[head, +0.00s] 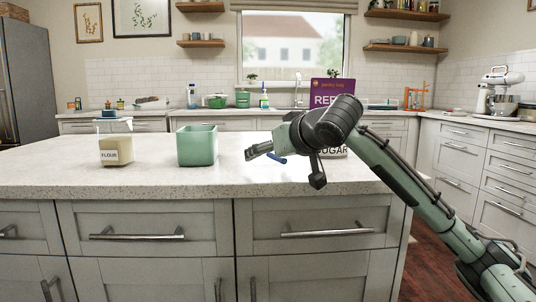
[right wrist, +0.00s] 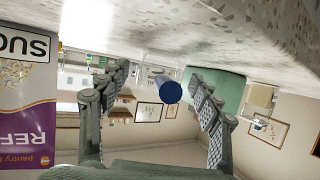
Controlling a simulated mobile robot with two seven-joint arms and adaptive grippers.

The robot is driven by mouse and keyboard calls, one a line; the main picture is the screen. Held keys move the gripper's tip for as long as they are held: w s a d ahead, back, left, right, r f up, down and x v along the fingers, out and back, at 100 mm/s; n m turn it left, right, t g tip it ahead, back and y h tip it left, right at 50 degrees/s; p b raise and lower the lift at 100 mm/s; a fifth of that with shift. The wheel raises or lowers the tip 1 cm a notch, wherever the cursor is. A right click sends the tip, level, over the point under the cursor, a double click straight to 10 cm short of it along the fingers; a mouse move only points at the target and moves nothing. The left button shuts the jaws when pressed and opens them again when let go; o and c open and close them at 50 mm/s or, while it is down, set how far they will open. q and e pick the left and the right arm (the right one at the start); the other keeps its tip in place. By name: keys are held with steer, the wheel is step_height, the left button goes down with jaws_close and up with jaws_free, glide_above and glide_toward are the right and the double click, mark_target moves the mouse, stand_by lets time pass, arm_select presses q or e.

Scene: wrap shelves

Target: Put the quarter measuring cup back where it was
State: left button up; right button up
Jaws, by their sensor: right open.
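My left gripper is not in view.
A green square canister (head: 197,148) stands left of the gripper, and a flour jar (head: 115,152) farther left. A purple sugar bag (head: 326,92) stands behind my right arm. The front of the island top (head: 150,178) is clear.

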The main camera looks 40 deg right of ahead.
steer(key=v, duration=1.1)
steer(key=shift+s, duration=0.2)
